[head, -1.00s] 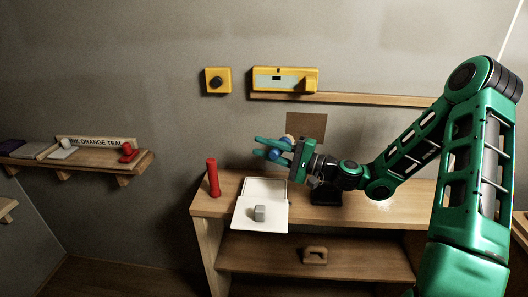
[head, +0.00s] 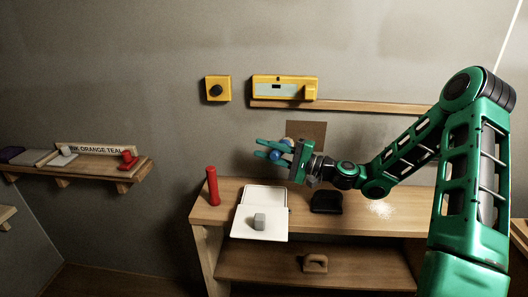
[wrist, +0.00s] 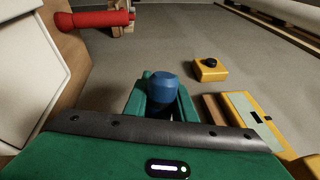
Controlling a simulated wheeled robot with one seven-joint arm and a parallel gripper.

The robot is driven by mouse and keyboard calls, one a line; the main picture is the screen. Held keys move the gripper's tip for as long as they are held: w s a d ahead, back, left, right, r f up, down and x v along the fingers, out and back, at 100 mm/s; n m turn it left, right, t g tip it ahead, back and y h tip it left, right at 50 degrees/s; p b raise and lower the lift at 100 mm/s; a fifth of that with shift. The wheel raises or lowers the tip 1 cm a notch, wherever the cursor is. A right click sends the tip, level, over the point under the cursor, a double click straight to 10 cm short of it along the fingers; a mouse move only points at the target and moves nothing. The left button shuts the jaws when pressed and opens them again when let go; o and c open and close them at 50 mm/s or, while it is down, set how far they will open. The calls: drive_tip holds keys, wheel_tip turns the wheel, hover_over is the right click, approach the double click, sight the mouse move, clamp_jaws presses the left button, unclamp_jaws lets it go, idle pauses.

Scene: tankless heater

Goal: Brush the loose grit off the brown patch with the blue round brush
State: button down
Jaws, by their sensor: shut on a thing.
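The brown patch (head: 312,131) is a square on the wall above the bench, its lower left part hidden behind my gripper. My gripper (head: 271,149) points left in front of the wall, just left of and below the patch. It is shut on the blue round brush (head: 276,155); the brush's blue round end also shows between the fingers in the wrist view (wrist: 163,87). A pale round part shows beside the fingers, against the patch's left edge. I cannot tell whether the brush touches the patch. Grit on the patch is too small to make out.
Yellow boxes (head: 217,89) (head: 284,88) and a wooden ledge (head: 345,106) are on the wall.

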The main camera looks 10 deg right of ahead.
drive_tip(key=shift+w+d, duration=0.2)
drive_tip(key=shift+w, duration=0.4)
idle(0.3)
drive_tip(key=shift+s+d, duration=2)
drive_tip(key=shift+d, duration=3.7)
drive_tip(key=shift+w+a+r, duration=0.95)
drive_tip(key=shift+w+a, duration=0.95)
drive_tip(key=shift+a, duration=3.85)
drive_tip(key=shift+s+d+r, duration=0.2)
drive_tip(key=shift+d+r, duration=0.1)
drive_tip(key=shift+d, duration=0.55)
drive_tip(key=shift+s+d+r, duration=0.2)
drive_tip(key=shift+d+r, duration=0.15)
drive_tip(key=shift+d, duration=0.55)
drive_tip(key=shift+s+d+r, duration=0.2)
drive_tip(key=shift+d+r, duration=0.1)
drive_tip(key=shift+d, duration=0.55)
drive_tip(key=s+d, duration=0.2)
drive_tip(key=d, duration=0.4)
drive_tip(key=shift+s+d, duration=0.15)
drive_tip(key=shift+s, duration=0.15)
